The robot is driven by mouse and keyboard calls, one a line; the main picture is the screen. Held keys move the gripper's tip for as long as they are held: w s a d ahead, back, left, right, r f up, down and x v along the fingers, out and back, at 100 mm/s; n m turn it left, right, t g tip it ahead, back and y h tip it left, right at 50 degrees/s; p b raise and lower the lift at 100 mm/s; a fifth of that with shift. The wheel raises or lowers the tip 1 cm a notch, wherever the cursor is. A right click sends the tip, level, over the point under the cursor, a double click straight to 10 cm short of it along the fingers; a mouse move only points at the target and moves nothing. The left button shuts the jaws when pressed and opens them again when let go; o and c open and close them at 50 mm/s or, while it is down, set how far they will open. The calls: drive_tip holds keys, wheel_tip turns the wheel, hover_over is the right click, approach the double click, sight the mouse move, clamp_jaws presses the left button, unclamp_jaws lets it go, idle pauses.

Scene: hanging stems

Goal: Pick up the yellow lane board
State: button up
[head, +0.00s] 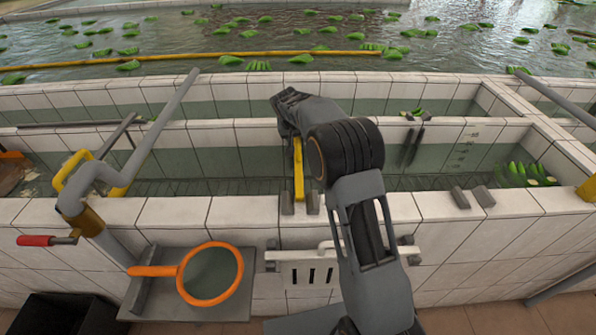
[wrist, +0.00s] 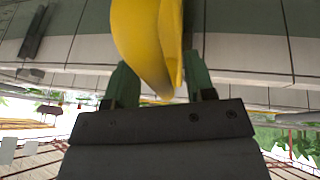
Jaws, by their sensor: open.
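The yellow lane board (head: 298,170) stands upright as a narrow strip in the near trough, its lower end by two small grey blocks on the near tiled rim. My gripper (head: 288,103) is above and behind its upper part in the head view, and my arm's dark wrist is just to the right. The fingertips are not clear there. In the wrist view my gripper (wrist: 161,82) has its two green fingers apart, with a yellow piece (wrist: 150,40), apparently the board, between and beyond them. I see no clear contact; the jaws are open.
A grey pipe (head: 165,115) with a yellow bend rises at the left. An orange-rimmed net (head: 210,274) and a white slotted bracket (head: 310,272) are at the near wall. Tiled walls edge the troughs; grey blocks (head: 472,197) sit on the rim at right.

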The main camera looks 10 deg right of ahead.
drive_tip(key=shift+f, duration=0.25)
drive_tip(key=shift+c, duration=0.2)
drive_tip(key=shift+r, duration=0.1)
clamp_jaws()
idle(0.4)
